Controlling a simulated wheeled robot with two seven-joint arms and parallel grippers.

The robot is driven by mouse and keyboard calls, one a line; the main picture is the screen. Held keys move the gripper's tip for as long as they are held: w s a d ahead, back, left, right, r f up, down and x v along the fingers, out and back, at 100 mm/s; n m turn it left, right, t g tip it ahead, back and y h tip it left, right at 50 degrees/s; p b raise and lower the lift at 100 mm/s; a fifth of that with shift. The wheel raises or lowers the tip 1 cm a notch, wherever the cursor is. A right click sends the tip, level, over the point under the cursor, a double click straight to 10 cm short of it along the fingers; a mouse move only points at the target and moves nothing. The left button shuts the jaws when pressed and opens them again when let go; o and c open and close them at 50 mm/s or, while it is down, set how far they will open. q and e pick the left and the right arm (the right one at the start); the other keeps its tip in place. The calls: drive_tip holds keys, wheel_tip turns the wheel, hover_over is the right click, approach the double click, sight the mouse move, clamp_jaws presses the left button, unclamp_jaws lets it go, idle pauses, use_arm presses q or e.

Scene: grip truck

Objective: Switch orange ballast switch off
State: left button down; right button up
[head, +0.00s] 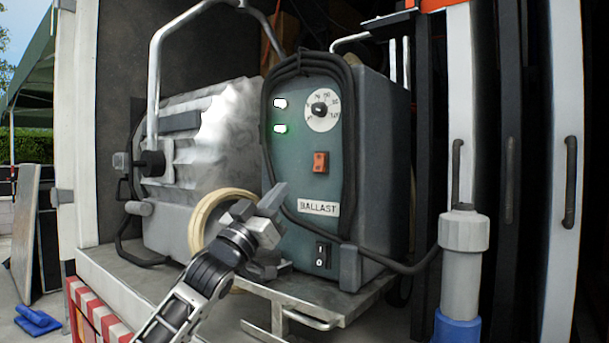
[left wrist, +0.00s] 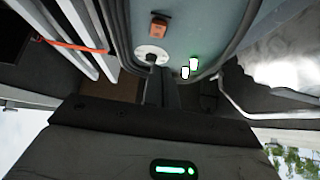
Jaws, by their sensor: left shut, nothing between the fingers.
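Which way the rocker is tipped is too small to tell. My left gripper (head: 277,198) is shut and empty, in front of the panel's lower left, below and left of the switch and apart from it. In the left wrist view the orange switch (left wrist: 159,26) shows at the top, beyond the shut fingers (left wrist: 160,88). My right gripper is not in view.
A white dial (head: 322,110) and two lit indicators (head: 280,115) sit above the switch. A black rocker (head: 323,254) is lower on the panel. A black cable (head: 266,140) loops around the panel.

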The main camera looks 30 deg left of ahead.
sight(314, 166)
use_arm(q)
drive_tip(key=w+r, duration=0.1)
drive_tip(key=w, duration=0.1)
drive_tip(key=w+p, duration=0.1)
drive_tip(key=w, duration=0.2)
drive_tip(key=w+r, duration=0.1)
drive_tip(key=w, duration=0.2)
drive_tip(key=shift+w+d+r+p, duration=0.2)
drive_tip(key=shift+d+r+p, duration=0.15)
drive_tip(key=shift+p, duration=0.05)
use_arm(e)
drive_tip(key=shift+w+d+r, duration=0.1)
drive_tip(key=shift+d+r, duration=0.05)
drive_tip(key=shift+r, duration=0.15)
